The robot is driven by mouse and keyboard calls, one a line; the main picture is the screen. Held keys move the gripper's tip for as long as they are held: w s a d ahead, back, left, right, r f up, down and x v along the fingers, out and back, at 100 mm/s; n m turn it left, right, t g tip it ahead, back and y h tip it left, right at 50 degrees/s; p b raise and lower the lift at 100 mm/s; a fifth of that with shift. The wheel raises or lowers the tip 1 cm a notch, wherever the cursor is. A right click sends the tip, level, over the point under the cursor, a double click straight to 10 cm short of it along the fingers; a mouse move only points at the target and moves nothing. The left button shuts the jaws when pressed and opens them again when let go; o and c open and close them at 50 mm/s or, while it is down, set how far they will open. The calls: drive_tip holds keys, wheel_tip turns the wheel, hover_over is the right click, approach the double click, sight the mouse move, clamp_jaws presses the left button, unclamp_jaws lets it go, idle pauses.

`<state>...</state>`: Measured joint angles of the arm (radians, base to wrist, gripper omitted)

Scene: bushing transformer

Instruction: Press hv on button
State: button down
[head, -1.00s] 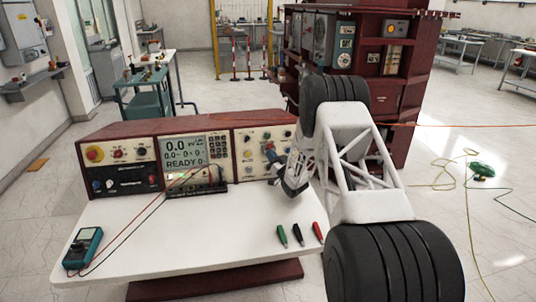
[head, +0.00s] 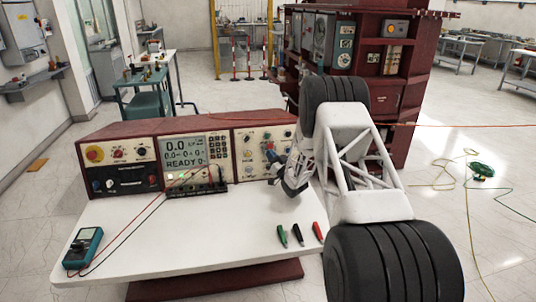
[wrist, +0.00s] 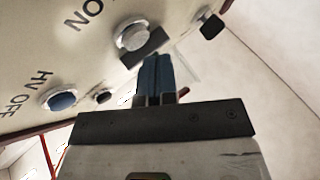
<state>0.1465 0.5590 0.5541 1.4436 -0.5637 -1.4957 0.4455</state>
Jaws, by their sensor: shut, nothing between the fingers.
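In the wrist view, the cream control panel (wrist: 35,50) appears turned over, with "HV OFF" lettering beside a blue button (wrist: 62,100). Lettering reading "ON" stands beside a pale round button (wrist: 133,37), with a dark patch along its lower edge. My gripper (wrist: 153,60) has its blue fingers together and empty. Their tips are just below the pale button in the picture; I cannot tell whether they touch it. In the head view, the panel (head: 250,139) is the console's right section, and my arm hides part of it.
The console display (head: 184,149) reads 0.0 kV and READY. A red emergency button (head: 94,153) is at its left. The table's middle is clear.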

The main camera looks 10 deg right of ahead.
drive_tip(key=shift+w+f, duration=0.2)
drive_tip(key=shift+w, duration=0.55)
idle(1.1)
drive_tip(key=shift+s, duration=0.15)
drive_tip(key=shift+s+r, duration=0.2)
drive_tip(key=shift+s, duration=0.5)
drive_tip(key=shift+s, duration=0.15)
idle(0.3)
drive_tip(key=shift+s+r, duration=0.2)
drive_tip(key=shift+s, duration=0.55)
drive_tip(key=shift+s+r, duration=0.2)
drive_tip(key=shift+s, duration=0.6)
drive_tip(key=shift+s+r, duration=0.2)
drive_tip(key=shift+s, duration=0.55)
